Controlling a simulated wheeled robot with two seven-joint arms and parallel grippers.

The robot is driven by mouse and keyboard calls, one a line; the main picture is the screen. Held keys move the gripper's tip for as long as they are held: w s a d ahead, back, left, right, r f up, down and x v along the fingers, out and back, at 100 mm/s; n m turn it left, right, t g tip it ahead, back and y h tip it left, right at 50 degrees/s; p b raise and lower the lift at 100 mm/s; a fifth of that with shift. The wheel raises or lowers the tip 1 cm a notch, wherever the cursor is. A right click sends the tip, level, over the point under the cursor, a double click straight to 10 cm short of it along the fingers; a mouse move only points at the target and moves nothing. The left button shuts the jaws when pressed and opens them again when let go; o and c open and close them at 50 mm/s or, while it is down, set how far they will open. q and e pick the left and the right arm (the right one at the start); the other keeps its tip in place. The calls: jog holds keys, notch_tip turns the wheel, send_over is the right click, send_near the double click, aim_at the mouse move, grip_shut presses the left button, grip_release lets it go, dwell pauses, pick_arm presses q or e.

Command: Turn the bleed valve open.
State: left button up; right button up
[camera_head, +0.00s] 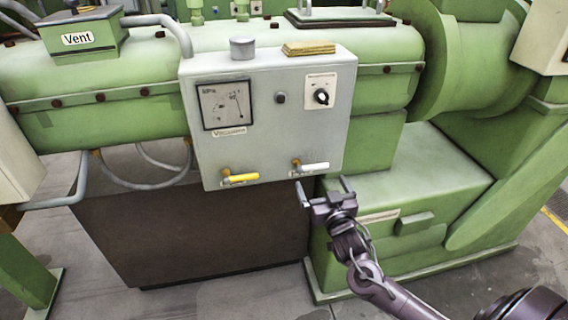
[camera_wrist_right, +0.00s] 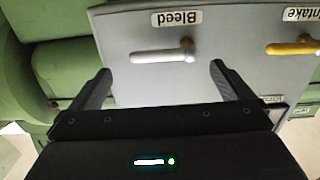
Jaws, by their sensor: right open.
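The bleed valve has a white lever (camera_head: 314,167) at the lower right of the grey panel (camera_head: 255,125). The lever lies roughly horizontal, its pivot at the left end and its free end to the right. In the right wrist view, which is upside down, the white lever (camera_wrist_right: 158,56) shows beside the "Bleed" label (camera_wrist_right: 177,18). My right gripper (camera_head: 324,188) is open and empty just below the lever in the head view. Its fingers (camera_wrist_right: 160,72) point toward the panel, with the lever framed between them and apart from them. My left gripper is out of view.
A yellow lever (camera_head: 241,179) sits left of the white one; its label reads "Intake" (camera_wrist_right: 302,14). The panel also carries a gauge (camera_head: 226,104) and a rotary knob (camera_head: 321,97). A green machine base (camera_head: 420,185) stands at the right, below the panel's level.

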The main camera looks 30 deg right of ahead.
aim_at(314, 168)
jog(key=x, duration=0.2)
jog(key=p+x, duration=0.1)
jog(key=x, duration=0.3)
jog(key=shift+w+r, duration=0.3)
jog(key=shift+r, duration=0.1)
jog(key=shift+w+d+f+p, duration=0.15)
jog(key=shift+w+p, duration=0.2)
jog(key=shift+w, duration=0.3)
jog(key=shift+c, duration=0.4)
jog(key=c, duration=1.2)
